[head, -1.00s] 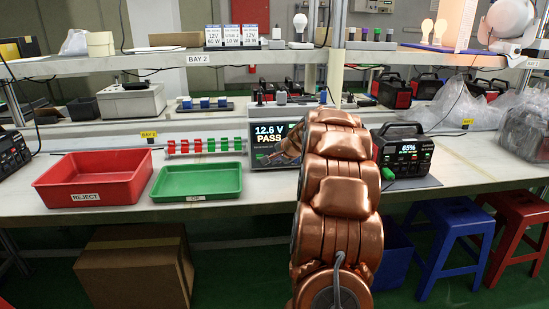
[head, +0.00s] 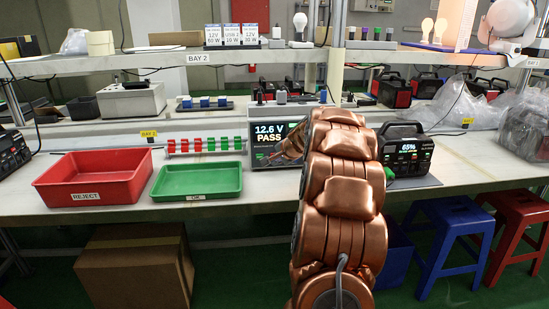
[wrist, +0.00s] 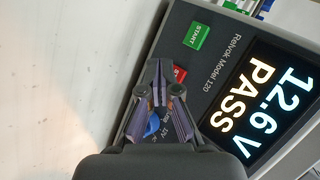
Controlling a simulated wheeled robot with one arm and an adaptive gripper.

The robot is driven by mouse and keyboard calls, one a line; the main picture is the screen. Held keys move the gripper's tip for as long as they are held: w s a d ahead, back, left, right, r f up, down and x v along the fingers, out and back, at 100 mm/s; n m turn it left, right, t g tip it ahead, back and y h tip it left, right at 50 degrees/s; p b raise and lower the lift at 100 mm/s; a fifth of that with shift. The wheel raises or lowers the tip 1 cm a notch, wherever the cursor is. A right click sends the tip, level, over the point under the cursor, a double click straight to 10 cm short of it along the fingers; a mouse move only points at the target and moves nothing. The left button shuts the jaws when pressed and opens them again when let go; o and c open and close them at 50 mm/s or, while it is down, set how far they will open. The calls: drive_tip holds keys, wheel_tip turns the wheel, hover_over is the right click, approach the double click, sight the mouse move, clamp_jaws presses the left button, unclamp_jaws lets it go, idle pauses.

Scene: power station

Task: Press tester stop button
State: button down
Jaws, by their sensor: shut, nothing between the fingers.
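The tester (head: 266,131) stands on the bench at mid picture, its screen reading 12.6 V PASS. In the wrist view its face (wrist: 206,62) shows a green START button (wrist: 196,36) and a red button (wrist: 179,73), partly hidden behind my fingertips. A blue knob (wrist: 153,125) shows between my fingers. My gripper (wrist: 158,66) is shut and empty, its tips over the tester face right beside the red button. Whether they touch it I cannot tell. In the head view my arm hides the right part of the tester, and my gripper (head: 270,158) is small at its lower front.
A red REJECT tray (head: 95,178) and a green OK tray (head: 197,180) lie left of the tester. A power station (head: 405,150) reading 65% stands to the right. A rack of red and green pieces (head: 205,146) is behind the green tray.

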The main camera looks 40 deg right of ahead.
drive_tip(key=shift+s+a+b, duration=0.35)
drive_tip(key=shift+s+a, duration=0.55)
drive_tip(key=shift+s, duration=0.3)
drive_tip(key=shift+s+a+b, duration=0.35)
drive_tip(key=shift+s+a, duration=0.55)
drive_tip(key=shift+s, duration=0.3)
drive_tip(key=shift+a, duration=0.1)
